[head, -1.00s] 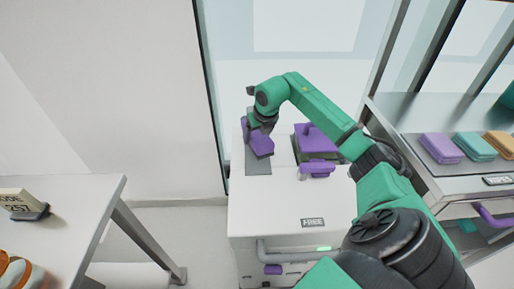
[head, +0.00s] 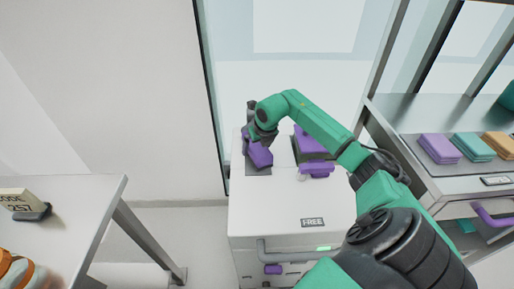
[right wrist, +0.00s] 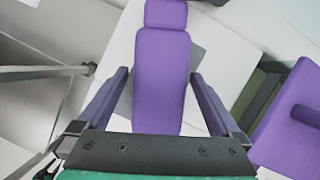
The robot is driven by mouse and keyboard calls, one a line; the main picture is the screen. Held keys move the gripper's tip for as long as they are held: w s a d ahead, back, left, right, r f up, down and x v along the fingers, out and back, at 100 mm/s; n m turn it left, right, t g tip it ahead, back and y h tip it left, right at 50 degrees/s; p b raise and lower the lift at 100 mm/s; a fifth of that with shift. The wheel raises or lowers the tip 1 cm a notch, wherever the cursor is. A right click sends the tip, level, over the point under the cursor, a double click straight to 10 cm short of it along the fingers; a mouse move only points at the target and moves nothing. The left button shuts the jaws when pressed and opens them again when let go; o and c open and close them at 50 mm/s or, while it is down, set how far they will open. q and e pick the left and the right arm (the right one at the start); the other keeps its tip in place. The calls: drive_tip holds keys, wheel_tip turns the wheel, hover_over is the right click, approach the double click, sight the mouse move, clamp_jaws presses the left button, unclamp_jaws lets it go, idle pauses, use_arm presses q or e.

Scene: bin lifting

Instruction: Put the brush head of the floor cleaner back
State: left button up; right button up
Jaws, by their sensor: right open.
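A long purple piece with rounded ends, apparently the brush head (head: 260,155), is at the grey pad (head: 257,169) on a white cabinet. In the right wrist view the purple piece (right wrist: 161,85) runs lengthwise between my right gripper's two fingers, with a gap on each side. My right gripper (head: 253,137) is open at the piece, partly hiding it in the head view. I cannot tell whether the piece touches the pad. My left gripper is not in view.
A shelf (head: 412,113) with folded cloths is at the right. A white table (head: 75,205) is at the left.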

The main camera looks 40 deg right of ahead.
drive_tip(key=v, duration=1.1)
drive_tip(key=shift+r+b, duration=0.2)
drive_tip(key=shift+b, duration=0.15)
drive_tip(key=shift+s, duration=0.1)
